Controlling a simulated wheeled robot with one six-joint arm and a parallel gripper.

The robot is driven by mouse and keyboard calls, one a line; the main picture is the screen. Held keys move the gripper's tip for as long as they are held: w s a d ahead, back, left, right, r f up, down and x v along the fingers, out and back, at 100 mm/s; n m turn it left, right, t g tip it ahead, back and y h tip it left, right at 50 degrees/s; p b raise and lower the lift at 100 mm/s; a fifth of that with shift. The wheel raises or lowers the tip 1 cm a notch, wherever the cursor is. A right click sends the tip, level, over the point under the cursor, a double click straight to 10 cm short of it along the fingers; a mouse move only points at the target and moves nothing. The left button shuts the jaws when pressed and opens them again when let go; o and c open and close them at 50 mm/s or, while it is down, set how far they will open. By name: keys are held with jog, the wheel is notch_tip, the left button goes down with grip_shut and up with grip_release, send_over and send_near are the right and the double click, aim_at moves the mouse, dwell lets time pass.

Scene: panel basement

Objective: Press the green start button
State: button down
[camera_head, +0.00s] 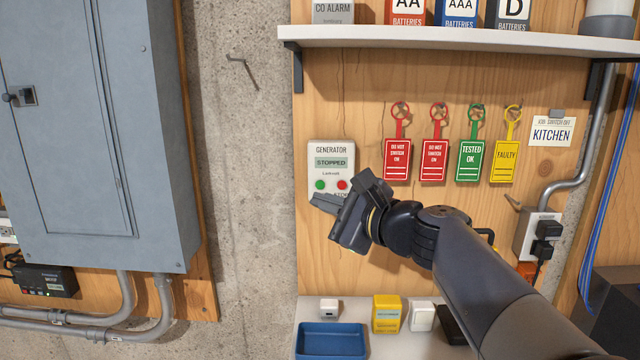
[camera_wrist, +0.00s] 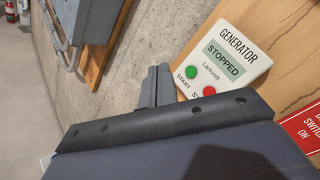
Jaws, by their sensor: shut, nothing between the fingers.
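The white generator panel (camera_head: 333,153) is fixed to the wooden board, and its display reads STOPPED. The green start button (camera_head: 320,185) is at its lower left, with a red button (camera_head: 342,185) to its right. In the wrist view the panel (camera_wrist: 251,35) appears tilted, with the green button (camera_wrist: 191,72) and the red button (camera_wrist: 209,91) visible. My gripper (camera_head: 318,202) is shut and empty, just below the green button in the head view. In the wrist view its fingertips (camera_wrist: 158,72) are left of the green button. I cannot tell whether they touch the panel.
Several hanging tags (camera_head: 398,158) are right of the panel. A shelf (camera_head: 460,40) with battery boxes is above. Below, a ledge holds a blue tray (camera_head: 330,328) and a yellow box (camera_head: 387,313). A grey electrical cabinet (camera_head: 90,120) is at the left; bare concrete lies between.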

jog(key=shift+w, duration=2.1)
dwell(0.4)
jog(key=shift+w+d, duration=0.1)
jog(key=shift+w, duration=0.35)
jog(key=shift+w, duration=0.35)
dwell(0.4)
jog(key=shift+s, duration=0.8)
jog(key=s+b, duration=0.1)
jog(key=s, duration=0.4)
dwell(0.4)
